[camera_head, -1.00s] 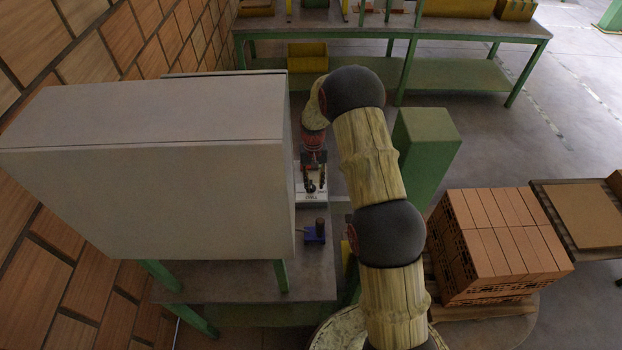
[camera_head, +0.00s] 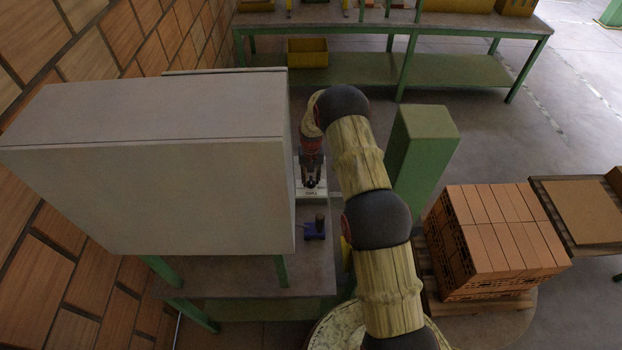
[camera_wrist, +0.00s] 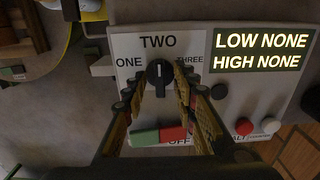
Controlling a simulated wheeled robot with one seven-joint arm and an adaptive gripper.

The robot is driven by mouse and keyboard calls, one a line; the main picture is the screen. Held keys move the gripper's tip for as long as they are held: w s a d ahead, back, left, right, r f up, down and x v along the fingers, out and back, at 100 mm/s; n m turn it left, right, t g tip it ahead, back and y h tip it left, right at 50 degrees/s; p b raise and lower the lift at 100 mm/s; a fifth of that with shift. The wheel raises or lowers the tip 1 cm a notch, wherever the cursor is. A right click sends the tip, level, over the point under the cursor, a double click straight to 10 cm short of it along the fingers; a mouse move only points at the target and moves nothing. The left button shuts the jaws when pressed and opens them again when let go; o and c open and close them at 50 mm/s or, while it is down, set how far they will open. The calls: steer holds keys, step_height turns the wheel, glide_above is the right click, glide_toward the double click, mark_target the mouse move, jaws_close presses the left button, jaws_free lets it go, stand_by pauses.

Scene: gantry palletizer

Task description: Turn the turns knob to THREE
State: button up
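The turns knob (camera_wrist: 159,73) is a black round knob on a light control panel (camera_wrist: 125,45) in the wrist view. Its white mark points up toward the printed TWO; ONE is on its left and THREE on its right. My gripper (camera_wrist: 160,88) is open, with one finger on each side of the knob. Whether the fingers touch it I cannot tell. In the head view my gripper (camera_head: 312,178) is over the panel (camera_head: 311,195), hiding the knob.
A green and red switch (camera_wrist: 158,136) lies below the knob, between my fingers. A lit display (camera_wrist: 262,52) reads LOW NONE, HIGH NONE, above red (camera_wrist: 244,126) and white buttons. A large grey cabinet (camera_head: 150,195) stands left; a green post (camera_head: 420,155) stands right.

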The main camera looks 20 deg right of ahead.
steer(key=c, duration=0.3)
steer(key=c, duration=0.4)
jaws_close()
